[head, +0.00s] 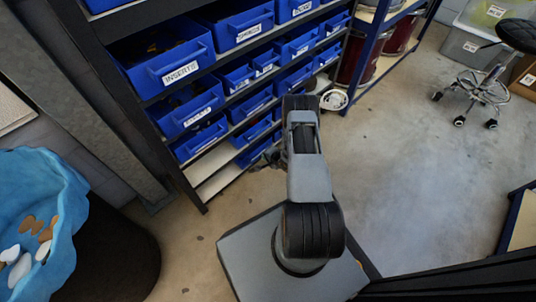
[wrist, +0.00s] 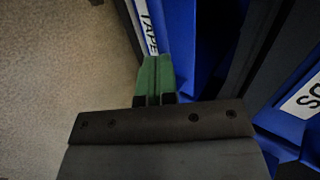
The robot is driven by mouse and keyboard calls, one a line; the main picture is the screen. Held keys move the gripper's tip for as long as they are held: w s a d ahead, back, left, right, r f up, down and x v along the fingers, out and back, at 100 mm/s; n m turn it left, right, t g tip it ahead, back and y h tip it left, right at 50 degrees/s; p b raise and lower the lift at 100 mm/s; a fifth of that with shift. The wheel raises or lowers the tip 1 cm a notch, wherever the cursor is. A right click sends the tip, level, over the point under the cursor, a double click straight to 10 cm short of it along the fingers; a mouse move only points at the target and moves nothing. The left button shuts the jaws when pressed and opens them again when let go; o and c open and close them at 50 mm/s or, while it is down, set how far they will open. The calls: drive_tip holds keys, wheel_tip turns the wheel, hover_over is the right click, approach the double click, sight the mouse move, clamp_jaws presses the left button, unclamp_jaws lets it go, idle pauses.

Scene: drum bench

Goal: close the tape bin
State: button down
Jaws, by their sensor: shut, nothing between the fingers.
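The tape bin (wrist: 181,38) is blue, with a white label reading TAPE, at the top middle of the wrist view. Only part of it shows there, so I cannot tell how far out it stands. My gripper (wrist: 155,62) has green fingers pressed together with nothing between them. The fingertips overlap the lower end of the bin's labelled front in the picture; I cannot tell if they touch it. In the head view my arm reaches toward the lower shelves, and the fingertips and the bin's label cannot be made out.
A rack of blue bins, with one labelled INSERTS (head: 176,68), fills the upper left of the head view. Another labelled bin (wrist: 299,97) is at the right in the wrist view. A blue-lined barrel (head: 62,200) stands left. Open floor (head: 420,160) and a stool (head: 484,85) are right.

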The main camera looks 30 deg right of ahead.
drive_tip(key=shift+w+a, duration=0.1)
drive_tip(key=shift+w, duration=0.4)
drive_tip(key=shift+w+r, duration=0.1)
drive_tip(key=s+f+p+v, duration=0.1)
drive_tip(key=p+v, duration=0.4)
drive_tip(key=v, duration=0.9)
drive_tip(key=shift+s+f, duration=0.25)
drive_tip(key=shift+f, duration=0.15)
